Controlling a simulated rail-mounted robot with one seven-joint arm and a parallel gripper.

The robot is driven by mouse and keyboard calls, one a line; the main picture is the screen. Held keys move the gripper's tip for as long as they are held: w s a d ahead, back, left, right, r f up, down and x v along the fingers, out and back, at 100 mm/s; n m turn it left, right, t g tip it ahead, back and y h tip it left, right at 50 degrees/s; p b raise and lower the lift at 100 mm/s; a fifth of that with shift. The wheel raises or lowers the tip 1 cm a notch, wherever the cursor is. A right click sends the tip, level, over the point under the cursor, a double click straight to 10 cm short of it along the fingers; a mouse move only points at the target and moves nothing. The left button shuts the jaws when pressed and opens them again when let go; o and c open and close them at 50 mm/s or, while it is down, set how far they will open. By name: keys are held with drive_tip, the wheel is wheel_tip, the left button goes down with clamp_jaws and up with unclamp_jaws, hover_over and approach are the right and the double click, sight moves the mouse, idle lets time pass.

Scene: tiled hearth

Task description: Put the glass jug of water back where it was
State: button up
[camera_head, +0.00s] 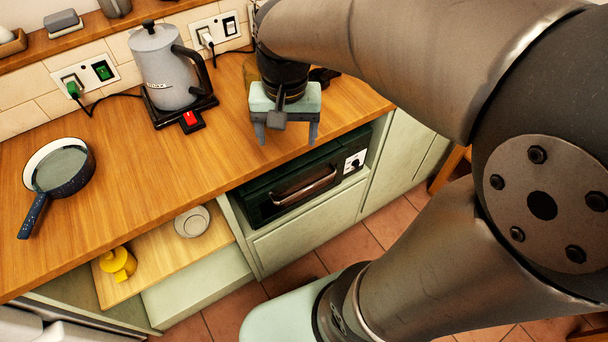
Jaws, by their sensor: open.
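My gripper (287,132) is open, its two fingers pointing down over the front edge of the wooden counter (225,125), with nothing seen between them. I cannot clearly make out the glass jug of water. A faint see-through curved edge (249,68) shows just left of my wrist, and a dark shape (325,75) shows to its right. Both are mostly hidden behind my arm, and I cannot tell whether either is part of the jug.
A grey kettle (164,68) stands on its dark base left of my gripper. A speckled pan (65,172) lies at far left. A pulled-out board (160,262) below holds a yellow object (118,263) and a pale round vessel (192,222). A dark oven (300,180) sits under the counter.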

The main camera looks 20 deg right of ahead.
drive_tip(key=s+f+n, duration=0.4)
drive_tip(key=s+f, duration=0.1)
drive_tip(key=s, duration=0.4)
drive_tip(key=shift+s+a+f+n, duration=0.15)
drive_tip(key=shift+f+n, duration=0.1)
drive_tip(key=shift+n, duration=0.15)
